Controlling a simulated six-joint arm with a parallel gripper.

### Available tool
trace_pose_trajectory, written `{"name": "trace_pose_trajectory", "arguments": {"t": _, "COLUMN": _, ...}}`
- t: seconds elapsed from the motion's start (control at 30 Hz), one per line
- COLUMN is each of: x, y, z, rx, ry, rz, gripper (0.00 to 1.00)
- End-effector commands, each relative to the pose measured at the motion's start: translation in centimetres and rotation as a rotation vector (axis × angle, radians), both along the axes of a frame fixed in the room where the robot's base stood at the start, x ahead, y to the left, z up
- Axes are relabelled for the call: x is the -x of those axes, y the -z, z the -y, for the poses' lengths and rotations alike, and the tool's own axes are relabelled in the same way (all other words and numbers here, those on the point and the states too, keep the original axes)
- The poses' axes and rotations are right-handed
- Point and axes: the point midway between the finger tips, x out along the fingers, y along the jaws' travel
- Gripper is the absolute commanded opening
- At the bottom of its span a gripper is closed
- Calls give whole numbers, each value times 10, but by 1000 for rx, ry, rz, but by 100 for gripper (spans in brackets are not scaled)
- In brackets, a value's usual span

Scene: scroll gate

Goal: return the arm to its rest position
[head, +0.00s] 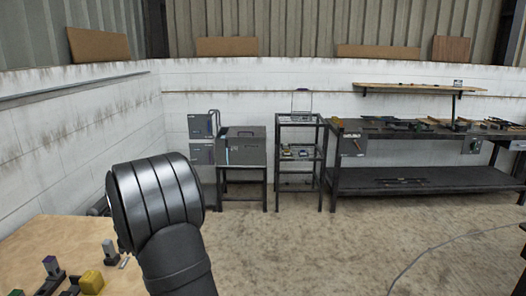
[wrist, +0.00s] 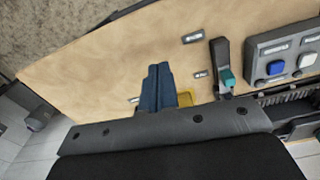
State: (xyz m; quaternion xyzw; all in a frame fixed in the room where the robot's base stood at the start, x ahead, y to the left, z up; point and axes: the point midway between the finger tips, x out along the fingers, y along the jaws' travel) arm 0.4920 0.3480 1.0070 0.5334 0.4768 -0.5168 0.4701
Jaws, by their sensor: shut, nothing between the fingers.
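My gripper (wrist: 159,70) shows in the wrist view as two dark blue-grey fingers pressed together, with nothing between them. It is over the light wooden table (wrist: 110,70); its height above the top is hard to judge. A yellow block (wrist: 187,98) is partly hidden beside the fingers. In the head view my black arm link stands in the foreground at the left, and the gripper itself is not seen. The same table (head: 40,240) fills the lower left corner there, with the yellow block (head: 92,282) near its edge.
A grey lever with a teal end (wrist: 222,65) stands right of the fingers. A grey panel (wrist: 262,50) with blue and white buttons lies farther right. A purple-topped post (head: 51,268) stands on the table. Open floor (head: 300,245) lies beyond, before a shelf rack (head: 300,150) and workbench (head: 410,180).

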Motion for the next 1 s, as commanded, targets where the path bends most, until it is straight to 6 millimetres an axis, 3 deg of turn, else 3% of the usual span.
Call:
{"name": "trace_pose_trajectory", "arguments": {"t": 0.43, "x": 10, "y": -47, "z": 5, "rx": -87, "ry": 352, "rz": 21, "gripper": 0}}
{"name": "trace_pose_trajectory", "arguments": {"t": 0.93, "x": 12, "y": -55, "z": 6, "rx": -105, "ry": 421, "rz": 21, "gripper": 0}}
{"name": "trace_pose_trajectory", "arguments": {"t": 1.0, "x": 12, "y": -55, "z": 6, "rx": -105, "ry": 421, "rz": 21, "gripper": 14}}
